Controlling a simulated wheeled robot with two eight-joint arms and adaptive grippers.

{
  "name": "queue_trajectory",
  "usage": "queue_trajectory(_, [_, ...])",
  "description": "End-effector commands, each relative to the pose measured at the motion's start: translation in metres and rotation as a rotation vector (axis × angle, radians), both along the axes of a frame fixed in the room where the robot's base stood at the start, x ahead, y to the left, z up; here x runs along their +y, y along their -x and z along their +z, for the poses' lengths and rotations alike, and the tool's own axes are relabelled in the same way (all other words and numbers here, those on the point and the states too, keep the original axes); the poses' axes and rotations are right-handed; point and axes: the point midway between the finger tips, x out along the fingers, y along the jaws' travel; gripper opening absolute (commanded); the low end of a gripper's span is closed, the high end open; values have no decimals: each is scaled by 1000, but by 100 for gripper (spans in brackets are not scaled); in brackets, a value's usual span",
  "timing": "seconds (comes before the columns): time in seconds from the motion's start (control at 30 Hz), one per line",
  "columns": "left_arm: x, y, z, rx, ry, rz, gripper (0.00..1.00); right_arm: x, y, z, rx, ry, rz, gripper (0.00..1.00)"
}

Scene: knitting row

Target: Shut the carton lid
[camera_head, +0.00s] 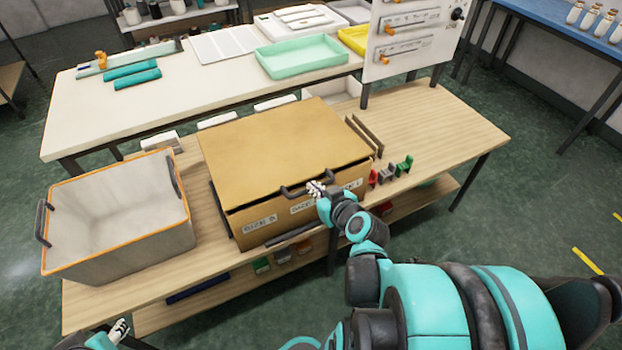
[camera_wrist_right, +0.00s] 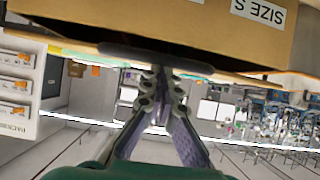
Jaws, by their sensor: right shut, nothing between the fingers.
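The brown carton (camera_head: 262,223) stands on the wooden table, labels on its front. Its flat lid (camera_head: 280,140) lies over the top, with a thin dark gap along the front edge toward the right corner. A dark handle (camera_head: 293,191) is at the front edge; a dark bar (camera_wrist_right: 155,57) also shows in the right wrist view. My right gripper (camera_head: 317,188) is shut and empty, its tips at the handle; I cannot tell if they touch it. The fingertips show in the wrist view (camera_wrist_right: 161,78). My left gripper (camera_head: 120,328) is small at the lower left edge, away from the carton.
A grey bin with an orange rim (camera_head: 120,178) stands left of the carton. Small red, grey and green pieces (camera_head: 388,174) lie right of it, near thin wooden strips (camera_head: 365,134). A white panel (camera_head: 415,40) rises behind. The table's right end (camera_head: 450,130) is clear.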

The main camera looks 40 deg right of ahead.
Motion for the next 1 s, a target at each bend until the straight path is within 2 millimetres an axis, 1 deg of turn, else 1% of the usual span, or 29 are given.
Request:
queue_trajectory(0.03, [0,0,-16,0,0,0,40,0,1,-18,0,-1,0,0])
queue_trajectory(0.1, [0,0,-25,0,0,0,40,0,2,-30,0,0,0,0])
queue_trajectory(0.33, [0,0,-44,0,0,0,40,2,5,-56,8,3,5,0])
queue_trajectory(0.53, [0,0,-49,0,0,0,40,2,5,-62,8,2,4,0])
queue_trajectory(1.0, [0,0,-49,0,0,0,40,2,5,-62,8,2,4,0])
